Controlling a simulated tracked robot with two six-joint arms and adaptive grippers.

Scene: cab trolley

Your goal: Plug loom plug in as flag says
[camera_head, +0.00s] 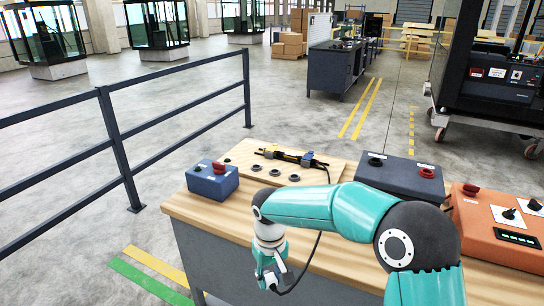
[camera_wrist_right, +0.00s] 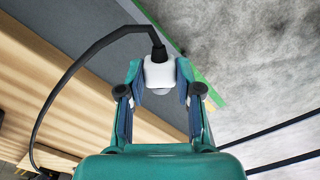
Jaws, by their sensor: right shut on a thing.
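My right gripper (camera_head: 272,277) hangs in front of the bench's near side. It also shows in the right wrist view (camera_wrist_right: 158,84), its fingers shut on the white loom plug (camera_wrist_right: 157,71). A black cable (camera_wrist_right: 95,45) leaves the plug's dark collar and loops left. In the head view the cable runs up past my arm to a dark loom with yellow and blue parts (camera_head: 290,156) on a pale wooden board (camera_head: 240,150). I cannot make out which part is the flag or what it says. My left gripper is out of view.
On the wooden bench (camera_head: 208,209) stand a blue box (camera_head: 212,184) with a red part, a dark grey box (camera_head: 400,178) and an orange box (camera_head: 490,240) with knobs and a display. Several dark rings sit along the board. A dark railing (camera_head: 115,140) stands left.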

